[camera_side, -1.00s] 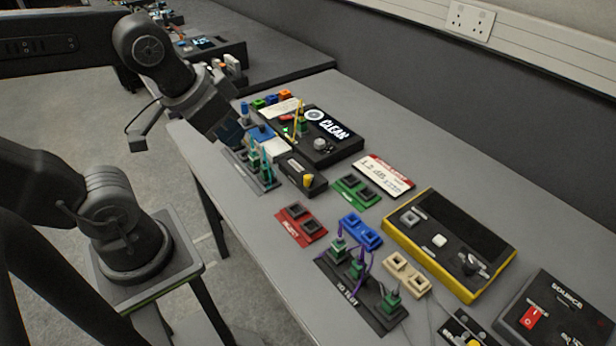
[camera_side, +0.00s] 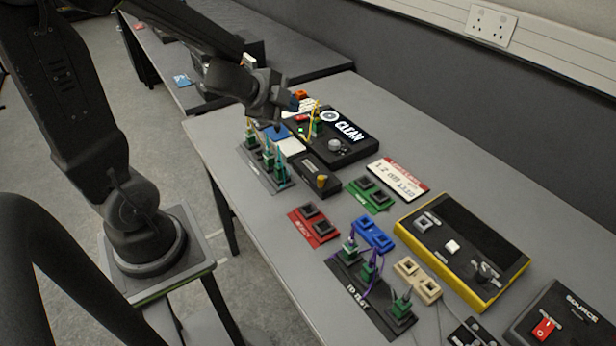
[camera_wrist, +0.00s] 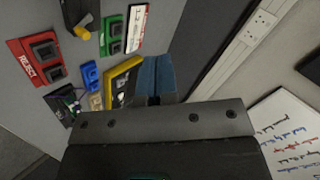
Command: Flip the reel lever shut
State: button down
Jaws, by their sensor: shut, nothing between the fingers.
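A small dark box (camera_side: 318,172) with a yellow-tipped knob or lever (camera_side: 321,181) stands in front of the black CLEAN unit (camera_side: 345,139). I cannot tell for sure whether this is the reel lever, or its position. The yellow tip also shows in the wrist view (camera_wrist: 82,33), at the upper left. My gripper (camera_side: 289,103) is over the far left end of the CLEAN unit, above the blue and white pads, apart from the yellow tip. In the wrist view its blue fingers (camera_wrist: 155,84) are together with nothing between them.
Green connectors with cables stand in a rack (camera_side: 265,170) left of the dark box. Red (camera_side: 313,226), green (camera_side: 369,194) and blue (camera_side: 373,232) holders and a yellow-edged tester (camera_side: 462,248) lie nearer the camera. A wall (camera_side: 420,95) runs behind the bench.

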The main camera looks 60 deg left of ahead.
aim_at(323, 178)
jog(key=s+f+m+g+h, duration=0.5)
jog(key=s+f+m+h, duration=0.1)
jog(key=f, duration=0.3)
jog(key=shift+s+f+m+g, duration=0.3)
jog(key=shift+g, duration=0.1)
jog(key=shift+f, duration=0.1)
jog(key=x, duration=1)
jog(key=shift+d, duration=0.15)
jog(key=w, duration=0.2)
jog(key=shift+w+d, duration=0.2)
jog(key=shift+w, duration=0.1)
jog(key=shift+w+d, duration=0.15)
jog(key=shift+w, duration=0.55)
